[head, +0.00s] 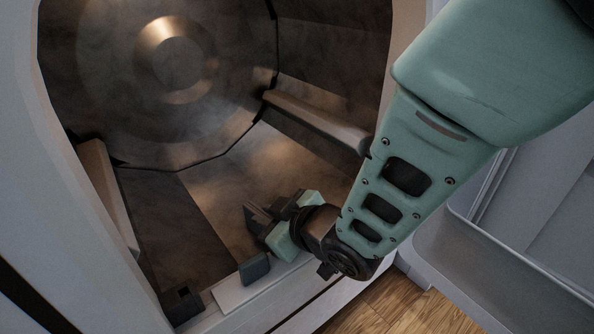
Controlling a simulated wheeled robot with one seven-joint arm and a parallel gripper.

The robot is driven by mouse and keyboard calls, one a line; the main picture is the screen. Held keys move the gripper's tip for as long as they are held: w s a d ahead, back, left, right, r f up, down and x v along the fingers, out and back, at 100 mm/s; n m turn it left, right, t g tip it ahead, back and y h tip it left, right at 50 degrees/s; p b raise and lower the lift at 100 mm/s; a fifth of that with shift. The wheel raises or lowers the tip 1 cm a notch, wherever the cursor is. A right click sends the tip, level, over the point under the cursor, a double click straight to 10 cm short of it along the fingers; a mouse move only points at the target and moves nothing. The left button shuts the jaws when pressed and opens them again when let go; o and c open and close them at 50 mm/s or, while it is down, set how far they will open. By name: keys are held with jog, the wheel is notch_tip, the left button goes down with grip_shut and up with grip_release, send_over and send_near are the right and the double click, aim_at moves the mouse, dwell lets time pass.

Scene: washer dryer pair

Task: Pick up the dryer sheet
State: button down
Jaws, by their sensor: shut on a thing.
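My gripper (274,214) reaches through the round opening into the dryer drum (225,190), low down near its front edge. Its dark fingers with pale green parts point left and back into the drum. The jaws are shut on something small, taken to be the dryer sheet. The fingers and the dim light hide it, and I cannot make out its outline or colour. I cannot tell whether it touches the drum floor.
A pale drum vane (318,121) juts out on the right and another (106,190) on the left. The dryer's front lip (240,290) lies just below my gripper, with a small dark block (254,268) on it. Wooden floor (412,312) shows at the bottom.

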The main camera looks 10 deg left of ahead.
notch_tip(320, 180, up, 18)
jog(key=p, duration=1)
jog(key=shift+d, duration=0.1)
dwell(0.5)
